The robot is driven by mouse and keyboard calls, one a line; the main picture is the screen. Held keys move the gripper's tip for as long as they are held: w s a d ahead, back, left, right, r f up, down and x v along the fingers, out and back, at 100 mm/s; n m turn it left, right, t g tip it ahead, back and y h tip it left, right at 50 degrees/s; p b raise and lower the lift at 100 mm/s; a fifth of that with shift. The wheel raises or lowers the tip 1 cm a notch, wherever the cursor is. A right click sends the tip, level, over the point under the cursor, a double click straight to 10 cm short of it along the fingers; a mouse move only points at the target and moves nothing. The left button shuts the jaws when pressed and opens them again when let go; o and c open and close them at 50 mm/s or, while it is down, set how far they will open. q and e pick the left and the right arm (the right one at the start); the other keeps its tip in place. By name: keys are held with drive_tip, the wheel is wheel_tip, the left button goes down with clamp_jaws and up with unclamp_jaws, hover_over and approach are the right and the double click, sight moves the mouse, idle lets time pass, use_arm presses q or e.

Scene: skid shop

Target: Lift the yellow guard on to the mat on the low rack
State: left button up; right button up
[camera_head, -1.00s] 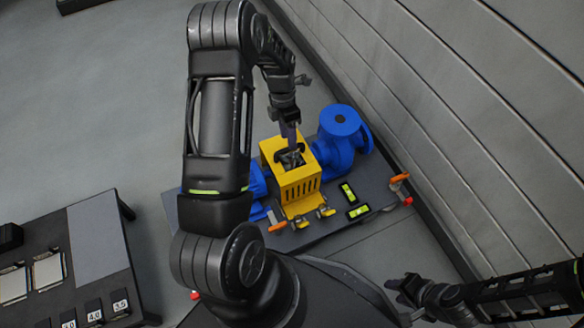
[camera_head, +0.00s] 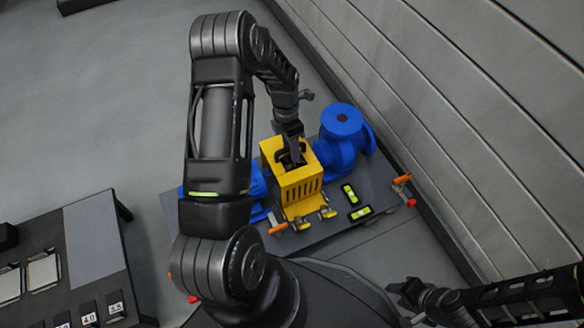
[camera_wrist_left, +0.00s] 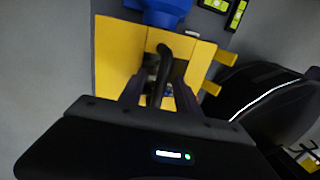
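The yellow guard (camera_head: 300,187) sits on the grey skid plate between blue machine parts, with slots in its side and a dark handle on top. It fills the middle of the left wrist view (camera_wrist_left: 117,55), where the dark handle (camera_wrist_left: 163,65) runs between my left fingers. My left gripper (camera_head: 291,152) is over the guard's top, its fingers apart on either side of the handle (camera_wrist_left: 153,95). The fingers do not visibly press on it. My right gripper (camera_head: 408,292) is low at the right; its finger opening is unclear. The grey mat (camera_head: 97,243) lies on the low rack (camera_head: 125,208) at the left.
A blue pump (camera_head: 342,135) stands right of the guard. Yellow-green levels (camera_head: 360,212) and orange-handled clamps (camera_head: 402,179) are on the skid plate (camera_head: 378,188). A ribbed wall (camera_head: 470,120) borders the right. Pale plates and number tags (camera_head: 89,318) are on the rack. Open floor lies at the left.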

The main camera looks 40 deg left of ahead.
idle(0.4)
use_arm(q)
clamp_jaws()
idle(1.2)
